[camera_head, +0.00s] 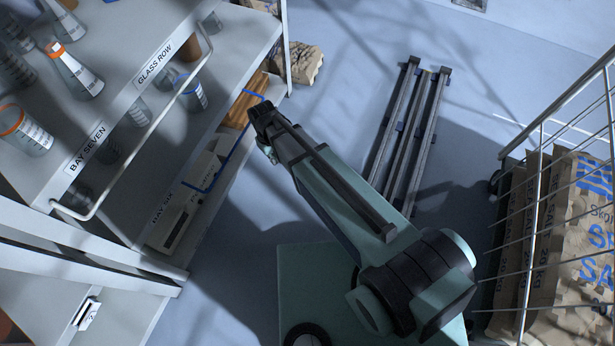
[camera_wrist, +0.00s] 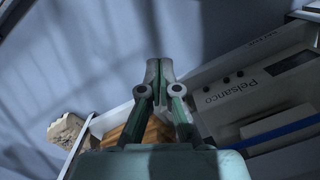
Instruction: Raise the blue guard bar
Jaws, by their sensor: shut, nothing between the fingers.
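The blue guard bar (camera_head: 202,190) is a thin bent rod along the front of the lower shelf marked BAY SIX. My arm hides part of it in the head view. In the wrist view a stretch of the blue bar (camera_wrist: 285,132) shows at the lower right, in front of a pale Pelsanco box. My gripper (camera_head: 262,118) is beside the far end of the bar in the head view, its fingertips hard to make out. In the wrist view my gripper (camera_wrist: 160,65) has its fingertips together and empty, left of the visible bar and apart from it in the picture.
A white guard bar (camera_head: 150,130) fronts the upper shelf of glassware. A brown box (camera_head: 243,98) and the Pelsanco box (camera_wrist: 250,85) stand on the lower shelf. A dark rail frame (camera_head: 405,135) lies on the floor. A wire cage of sacks (camera_head: 540,240) stands at right.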

